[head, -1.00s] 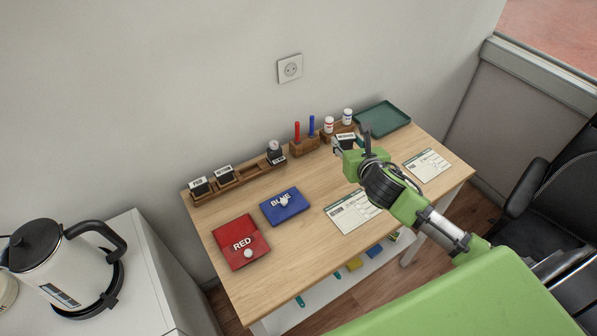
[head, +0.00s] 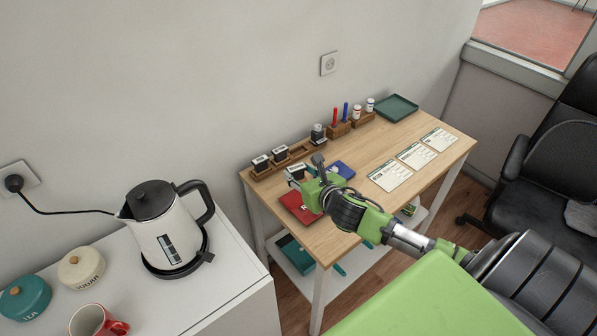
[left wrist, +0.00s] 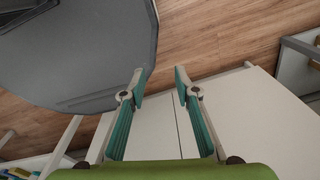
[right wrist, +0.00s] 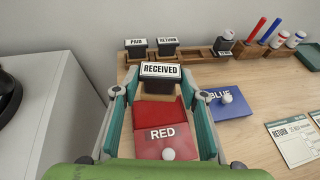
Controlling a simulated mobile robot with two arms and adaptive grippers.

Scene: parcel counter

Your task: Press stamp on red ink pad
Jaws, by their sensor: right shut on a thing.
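My right gripper (head: 301,176) is shut on a black stamp (right wrist: 164,97) with a white label reading RECEIVED. It holds the stamp near the red ink pad (head: 296,207), over its far part in the right wrist view. I cannot tell whether they touch. In the right wrist view, the red ink pad (right wrist: 157,145) has a plain red far part and a near part labelled RED with a white knob. My arm hides part of it in the head view. My left gripper (left wrist: 160,80) is open and empty; it shows only in the left wrist view.
The blue pad (right wrist: 230,105) lies right of the red one. Behind are a wooden rack (head: 269,173) with other stamps, red and blue pens, and small bottles. Slips (head: 416,156) and a green tray (head: 397,107) are at right. A kettle (head: 169,229) stands on the left counter.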

